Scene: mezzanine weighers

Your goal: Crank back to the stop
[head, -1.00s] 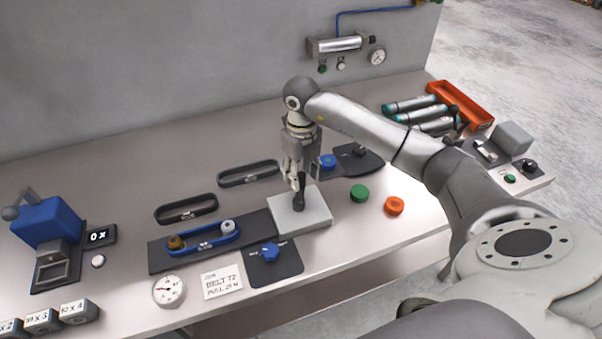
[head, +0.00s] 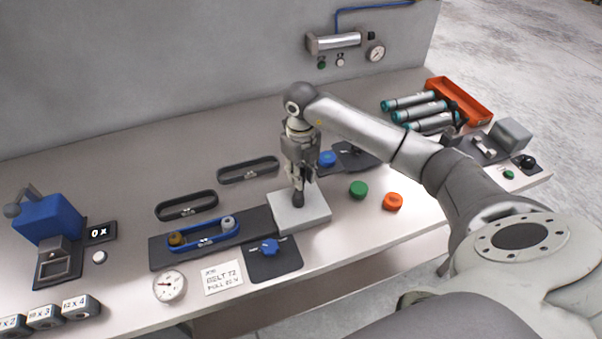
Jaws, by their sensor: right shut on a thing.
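A dark crank handle (head: 298,200) stands on a pale grey block (head: 316,213) at the right end of a dark base plate (head: 161,256). My right gripper (head: 299,186) points down and is shut on the handle's upper part, hiding some of it. On the plate, a blue belt (head: 205,243) runs around a brown pulley (head: 176,239) and a pale pulley (head: 227,222). The stop cannot be made out. My left gripper is not in view.
A round dial gauge (head: 169,287), a belt job card (head: 222,278) and a blue knob (head: 269,246) lie in front. Two dark belts (head: 187,205) (head: 248,170) lie behind. Green (head: 358,189) and orange (head: 393,201) round pieces stand to the right.

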